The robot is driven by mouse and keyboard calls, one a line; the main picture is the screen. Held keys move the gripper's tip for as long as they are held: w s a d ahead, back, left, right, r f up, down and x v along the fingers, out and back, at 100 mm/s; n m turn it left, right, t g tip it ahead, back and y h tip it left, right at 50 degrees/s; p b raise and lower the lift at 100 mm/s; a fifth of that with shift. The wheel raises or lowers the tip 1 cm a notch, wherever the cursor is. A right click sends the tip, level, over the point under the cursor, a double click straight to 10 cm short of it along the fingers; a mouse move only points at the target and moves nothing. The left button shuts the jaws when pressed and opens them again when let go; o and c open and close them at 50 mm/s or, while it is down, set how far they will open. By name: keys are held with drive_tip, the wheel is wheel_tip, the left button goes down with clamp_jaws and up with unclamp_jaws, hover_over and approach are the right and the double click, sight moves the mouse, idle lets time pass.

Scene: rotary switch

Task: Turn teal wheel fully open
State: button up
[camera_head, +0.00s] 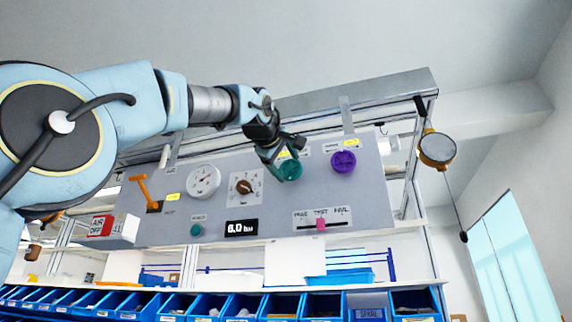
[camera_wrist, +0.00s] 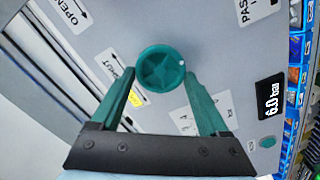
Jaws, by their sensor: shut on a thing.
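The teal wheel (camera_head: 291,170) is a round knob on the grey panel (camera_head: 262,208), right of its middle. In the wrist view the wheel (camera_wrist: 160,69) faces me and shows a star-shaped relief, with a small white dot at its right rim. My gripper (camera_head: 283,160) is at the wheel. Its two teal fingers (camera_wrist: 159,75) are shut on the wheel, one on each side of its rim.
A purple knob (camera_head: 343,162) is close to the right of the wheel. A black-and-brown rotary switch (camera_head: 243,187), a gauge (camera_head: 203,180), an orange lever (camera_head: 145,190) and a pink slider (camera_head: 320,224) share the panel. Blue bins (camera_head: 190,305) line the shelf below.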

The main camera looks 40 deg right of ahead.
drive_tip(key=shift+f, duration=0.15)
drive_tip(key=o, duration=1.2)
drive_tip(key=shift+o, duration=0.2)
drive_tip(key=b+v, duration=0.4)
drive_tip(key=v, duration=0.6)
drive_tip(key=shift+s+a, duration=0.2)
drive_tip(key=shift+a, duration=0.15)
